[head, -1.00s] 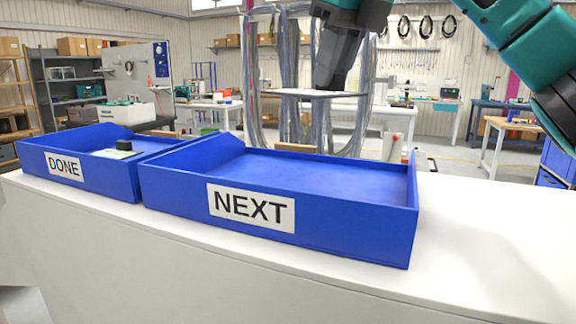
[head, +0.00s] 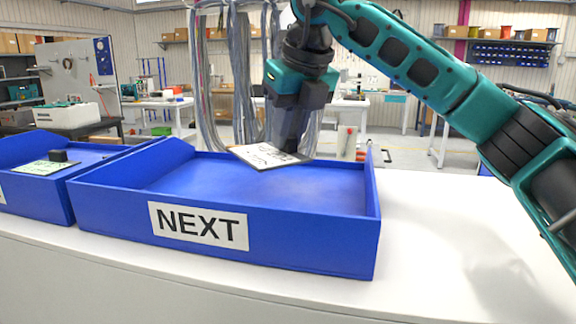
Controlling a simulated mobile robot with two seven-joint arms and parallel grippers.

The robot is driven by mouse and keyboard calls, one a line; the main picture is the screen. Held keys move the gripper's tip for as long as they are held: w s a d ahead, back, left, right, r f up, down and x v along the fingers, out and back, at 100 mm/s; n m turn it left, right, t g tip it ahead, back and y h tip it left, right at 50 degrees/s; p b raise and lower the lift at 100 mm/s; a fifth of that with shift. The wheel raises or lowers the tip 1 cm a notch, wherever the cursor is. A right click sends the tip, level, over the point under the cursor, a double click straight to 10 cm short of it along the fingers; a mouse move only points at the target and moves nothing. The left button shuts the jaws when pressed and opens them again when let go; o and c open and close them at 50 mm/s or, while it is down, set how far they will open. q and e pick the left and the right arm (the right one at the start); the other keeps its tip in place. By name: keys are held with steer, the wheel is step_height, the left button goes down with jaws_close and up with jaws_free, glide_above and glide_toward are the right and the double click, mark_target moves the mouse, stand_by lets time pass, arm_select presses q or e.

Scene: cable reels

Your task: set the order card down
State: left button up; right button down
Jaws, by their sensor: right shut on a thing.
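The order card (head: 262,156) is a thin white sheet with dark print, held tilted above the back part of the blue tray marked NEXT (head: 110,207). My right gripper (head: 288,150) comes down from above and is shut on the card's right part. The dark fingers hide some of the card. The card looks clear of the tray floor, though the exact gap is hard to tell. The NEXT tray looks empty. My left gripper is not in view.
A second blue tray (head: 28,204) stands at the left, holding a greenish card (head: 45,167) with a small black block (head: 58,155) by it. The white counter (head: 440,225) is bare to the right. Hanging cables (head: 212,80) show behind the trays.

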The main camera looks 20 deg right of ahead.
mark_target(291, 153)
steer(key=shift+f, duration=2.95)
steer(key=shift+f, duration=0.1)
steer(key=c, duration=1.1)
jaws_free()
steer(key=shift+o, duration=0.2)
steer(key=shift+r, duration=0.25)
steer(key=v, duration=1.2)
steer(key=shift+f, duration=0.1)
